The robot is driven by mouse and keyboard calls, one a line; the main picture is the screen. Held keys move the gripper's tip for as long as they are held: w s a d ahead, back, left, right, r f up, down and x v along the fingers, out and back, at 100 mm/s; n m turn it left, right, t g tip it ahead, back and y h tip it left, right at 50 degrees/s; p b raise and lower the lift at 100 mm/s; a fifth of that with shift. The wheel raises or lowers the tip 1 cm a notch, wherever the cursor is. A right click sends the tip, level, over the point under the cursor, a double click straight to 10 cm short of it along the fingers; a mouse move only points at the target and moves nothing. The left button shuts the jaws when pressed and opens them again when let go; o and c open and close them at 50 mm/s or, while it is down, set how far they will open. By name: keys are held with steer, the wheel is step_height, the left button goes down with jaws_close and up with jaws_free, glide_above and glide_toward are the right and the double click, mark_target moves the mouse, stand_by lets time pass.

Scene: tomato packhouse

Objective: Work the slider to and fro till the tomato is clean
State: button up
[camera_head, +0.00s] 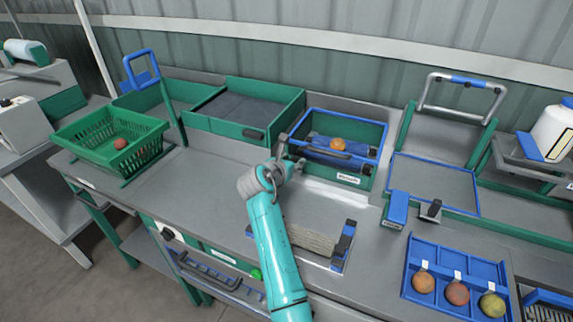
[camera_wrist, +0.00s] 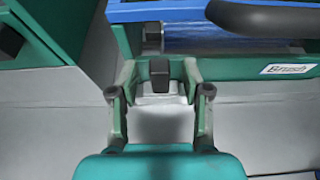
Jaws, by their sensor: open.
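An orange tomato (camera_head: 337,144) lies in a green box with a blue rim (camera_head: 349,113), on a blue bed. My gripper (camera_head: 284,146) is at the box's front left corner. In the wrist view my gripper (camera_wrist: 160,80) is open, with a small black block (camera_wrist: 159,76) between its fingers. I cannot tell whether they touch it. The tomato is outside the wrist view.
A green tray with a dark bed (camera_head: 245,108) stands to the left, and a green basket (camera_head: 98,130) holds a red tomato. A blue tray (camera_head: 455,262) with fruit is at front right. The bench before the basket is clear.

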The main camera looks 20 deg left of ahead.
steer(key=v, duration=1.1)
steer(key=shift+s+r, duration=0.2)
steer(key=shift+s, duration=0.1)
steer(key=shift+a, duration=0.1)
